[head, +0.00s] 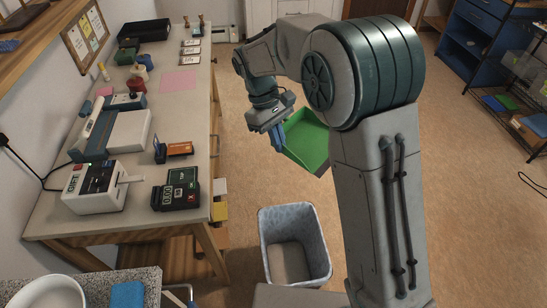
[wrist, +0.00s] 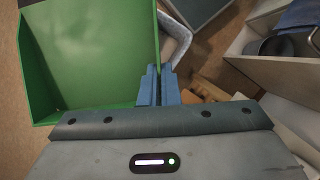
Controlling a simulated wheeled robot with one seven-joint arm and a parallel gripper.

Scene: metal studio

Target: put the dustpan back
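The green dustpan (head: 307,145) is in the air above the open floor, to the right of the workbench. In the wrist view the dustpan (wrist: 92,50) fills the upper left, with its right side wall running to the blue fingertips. My gripper (head: 277,133) has its fingers closed at that wall, and they also show in the wrist view (wrist: 157,88). The far part of the dustpan is cut off by the wrist frame, and my arm covers part of its right side in the head view.
A grey-blue waste bin (head: 293,245) stands on the floor below, near the workbench (head: 182,102). The bench carries a scale, a card terminal (head: 176,192) and several small items. Blue shelving (head: 470,40) stands at the right. The floor between is clear.

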